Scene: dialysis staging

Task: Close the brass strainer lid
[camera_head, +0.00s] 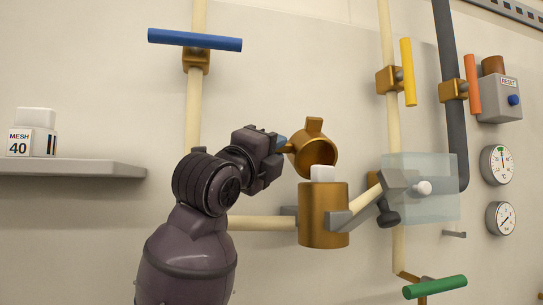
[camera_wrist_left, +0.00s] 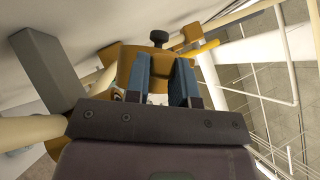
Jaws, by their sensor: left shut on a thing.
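The brass strainer body (camera_head: 323,222) is a short upright cylinder on the cream pipe, with a white piece (camera_head: 321,173) showing at its top. The brass strainer lid (camera_head: 319,153) is tipped up above the body, its hollow side facing out, with a small tab on top. My left gripper (camera_head: 284,144) comes in from the left and is shut on the lid at its left side. In the left wrist view, the two blue fingers (camera_wrist_left: 161,80) stand on either side of a brass part, which they partly hide. My right gripper is not in view.
A translucent box (camera_head: 435,205) with a white knob stands right of the strainer. A grey shelf (camera_head: 85,168) holds a block marked MESH 40 (camera_head: 32,140). Blue, yellow, orange and green valve handles and two gauges are around.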

